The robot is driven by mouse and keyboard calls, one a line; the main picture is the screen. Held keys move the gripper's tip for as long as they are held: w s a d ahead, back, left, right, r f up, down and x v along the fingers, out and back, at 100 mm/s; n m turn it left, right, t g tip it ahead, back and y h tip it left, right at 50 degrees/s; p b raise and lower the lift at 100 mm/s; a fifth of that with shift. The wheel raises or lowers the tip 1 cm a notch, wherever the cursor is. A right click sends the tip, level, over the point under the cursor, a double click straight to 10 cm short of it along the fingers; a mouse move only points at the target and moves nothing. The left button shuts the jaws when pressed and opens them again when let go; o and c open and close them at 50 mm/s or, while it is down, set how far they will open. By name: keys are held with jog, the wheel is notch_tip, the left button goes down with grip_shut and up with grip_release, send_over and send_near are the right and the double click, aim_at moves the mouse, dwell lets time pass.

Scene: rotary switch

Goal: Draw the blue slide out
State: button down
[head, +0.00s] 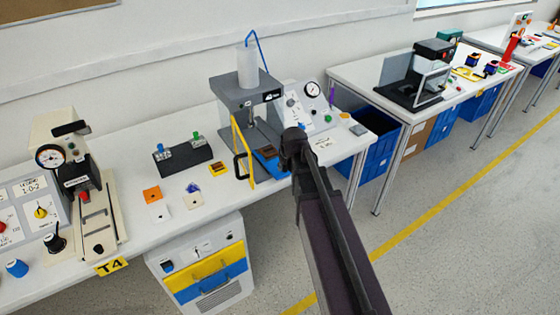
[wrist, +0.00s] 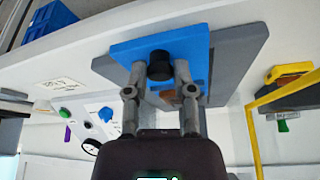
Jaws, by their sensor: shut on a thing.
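The blue slide (head: 266,156) is a flat plate low at the front of the grey press (head: 247,95); my arm hides part of it in the head view. In the wrist view, the blue slide (wrist: 195,40) lies over a grey base plate (wrist: 238,45), with a small brown piece (wrist: 171,96) on it. A black knob (wrist: 160,66) stands up from the slide. My gripper (wrist: 160,78) has one finger on each side of this knob and is shut on it. The fingertips cannot be made out in the head view.
A yellow-framed guard (head: 241,150) stands swung out left of the slide. A panel with a gauge (head: 312,89) is behind my gripper. Small orange, white and yellow pieces lie on the white bench (head: 120,165) to the left. A blue bin (head: 377,150) stands right of the bench.

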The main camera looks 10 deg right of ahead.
jog(key=shift+s+f, duration=0.1)
jog(key=shift+s, duration=0.15)
jog(key=shift+c, duration=2.3)
grip_release()
jog(key=shift+d, duration=0.1)
jog(key=shift+w, duration=0.1)
jog(key=s+a+r+g+p, duration=0.2)
jog(key=s+p, duration=0.1)
jog(key=s, duration=0.5)
jog(key=s+a+r+g+p, duration=0.2)
jog(key=s+r+p, duration=0.1)
jog(key=s, duration=0.5)
jog(key=shift+s+r+m+g+p, duration=0.25)
jog(key=shift+s+m+g+p, duration=0.05)
jog(key=shift+p, duration=0.1)
